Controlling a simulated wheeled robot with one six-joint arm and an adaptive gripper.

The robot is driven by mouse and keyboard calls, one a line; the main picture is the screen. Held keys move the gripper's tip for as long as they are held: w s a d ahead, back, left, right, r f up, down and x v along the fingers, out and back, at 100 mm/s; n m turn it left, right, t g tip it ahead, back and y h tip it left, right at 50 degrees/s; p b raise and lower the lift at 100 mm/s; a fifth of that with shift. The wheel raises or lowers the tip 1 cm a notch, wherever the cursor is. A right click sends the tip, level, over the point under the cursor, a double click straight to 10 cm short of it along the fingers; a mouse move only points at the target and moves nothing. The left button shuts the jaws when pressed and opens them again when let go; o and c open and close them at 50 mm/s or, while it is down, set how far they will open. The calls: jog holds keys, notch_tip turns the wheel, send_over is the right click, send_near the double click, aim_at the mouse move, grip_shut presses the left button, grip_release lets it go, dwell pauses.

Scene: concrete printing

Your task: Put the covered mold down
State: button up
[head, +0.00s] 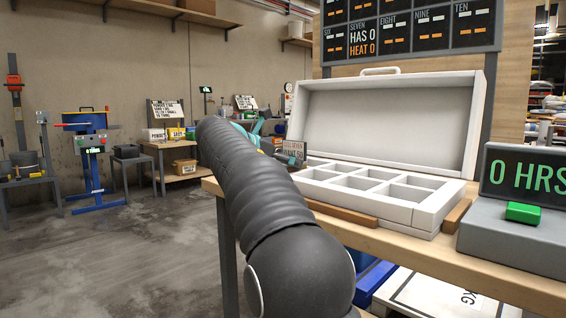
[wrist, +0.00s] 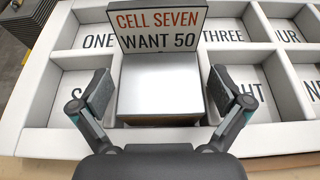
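The covered mold (wrist: 160,88) is a block with a flat silver top and a thin tan lower edge. It is at the cell between the ones lettered "S…" and "…GHT" in the white tray (wrist: 68,142). How deep it sits is hard to tell. My gripper (wrist: 160,92) has one finger on each side of the mold, with a narrow gap at both sides. A sign reading "CELL SEVEN WANT 50" (wrist: 160,27) stands behind the mold.
The box's lid (head: 390,120) stands open behind its cells. A grey unit (head: 500,235) with a green button (head: 524,212) and a "0 HRS" display (head: 528,173) is to the right on the wooden bench (head: 500,270). Open floor (head: 120,240) lies left.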

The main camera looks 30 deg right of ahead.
jog(key=shift+r, duration=0.15)
jog(key=p+v, duration=0.2)
jog(key=v, duration=1)
jog(key=s+a+f+m+y, duration=0.3)
jog(key=s+f+m, duration=0.4)
jog(key=s+f, duration=0.3)
jog(key=s+a+f+m+y, duration=0.3)
jog(key=s+f+m+y, duration=0.2)
jog(key=s+f, duration=0.6)
jog(key=s+a+f+m+t+y, duration=0.1)
jog(key=s+a+f+m+y, duration=0.2)
jog(key=s+f+m, duration=0.7)
jog(key=s+f+y, duration=0.1)
jog(key=s, duration=0.2)
jog(key=shift+y, duration=0.4)
